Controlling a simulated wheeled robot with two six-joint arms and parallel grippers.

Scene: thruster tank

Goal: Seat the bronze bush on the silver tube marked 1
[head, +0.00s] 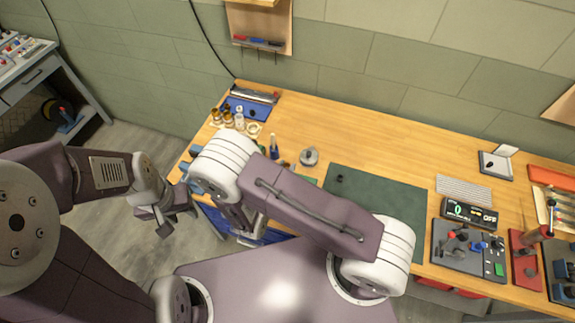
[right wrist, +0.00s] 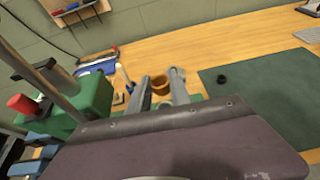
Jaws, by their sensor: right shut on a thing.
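The bronze bush (right wrist: 161,84) shows in the right wrist view between the two fingers of my right gripper (right wrist: 162,88), which is shut on it. The bush looks like a short ring held above the bench. In the head view my right arm covers that gripper and the bush. My left gripper (head: 165,217) hangs over the floor, left of the bench, away from the parts; its jaw gap is unclear. I cannot make out a silver tube marked 1 or read any mark in either view.
Small brass and silver parts (head: 228,118) stand at the bench's left end by a blue tray (head: 247,106). A dark green mat (head: 385,205) bears a small black ring (head: 339,178). A green block (right wrist: 92,112) with posts stands left of my right gripper. Control boxes (head: 465,240) lie right.

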